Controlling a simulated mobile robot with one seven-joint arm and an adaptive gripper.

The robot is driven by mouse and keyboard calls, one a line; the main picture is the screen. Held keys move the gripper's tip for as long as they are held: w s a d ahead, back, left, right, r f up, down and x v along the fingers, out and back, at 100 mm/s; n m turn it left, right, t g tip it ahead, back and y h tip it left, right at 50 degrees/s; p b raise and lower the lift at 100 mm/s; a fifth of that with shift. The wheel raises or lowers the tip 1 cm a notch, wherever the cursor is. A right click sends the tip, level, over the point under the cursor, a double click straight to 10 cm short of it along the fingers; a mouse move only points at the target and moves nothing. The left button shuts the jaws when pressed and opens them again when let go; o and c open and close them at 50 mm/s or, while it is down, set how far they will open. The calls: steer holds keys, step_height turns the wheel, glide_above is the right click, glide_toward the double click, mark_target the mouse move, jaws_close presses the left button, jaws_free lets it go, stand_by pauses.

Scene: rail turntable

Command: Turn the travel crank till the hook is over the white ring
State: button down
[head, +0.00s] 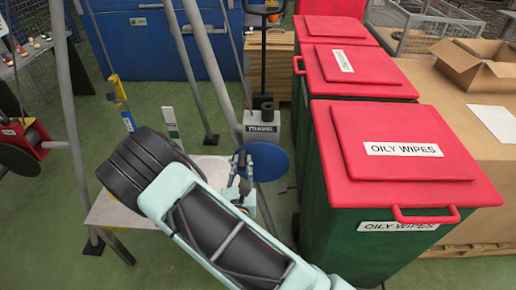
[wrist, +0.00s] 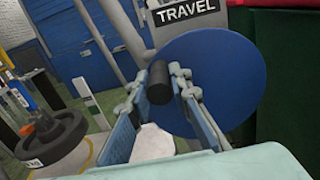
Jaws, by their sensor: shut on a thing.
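The travel crank is a blue disc (head: 264,162) with a black handle, below a grey housing labelled TRAVEL (head: 262,128). In the wrist view the disc (wrist: 232,85) faces me and its black handle (wrist: 158,84) stands between my fingers. My gripper (head: 242,165) is shut on this handle, left of the disc's centre. The TRAVEL label (wrist: 188,10) is at the top of the wrist view.
Green bins with red lids (head: 420,125), labelled OILY WIPES, stand close on the right. Grey frame legs (head: 72,130) rise at the left. A dark round object (wrist: 50,137) sits at the left in the wrist view. A blue cabinet (head: 155,45) stands behind.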

steer(key=shift+a+f+b, duration=0.5)
steer(key=shift+f+b, duration=0.05)
steer(key=shift+f, duration=0.1)
steer(key=shift+a+f, duration=0.15)
steer(key=shift+a, duration=0.1)
steer(key=shift+w, duration=0.1)
steer(key=shift+a+f+b, duration=0.3)
steer(key=shift+f+b, duration=0.15)
steer(key=shift+f, duration=0.15)
steer(key=shift+a+f+b, duration=0.3)
steer(key=shift+f+b, duration=0.15)
steer(key=shift+f, duration=0.1)
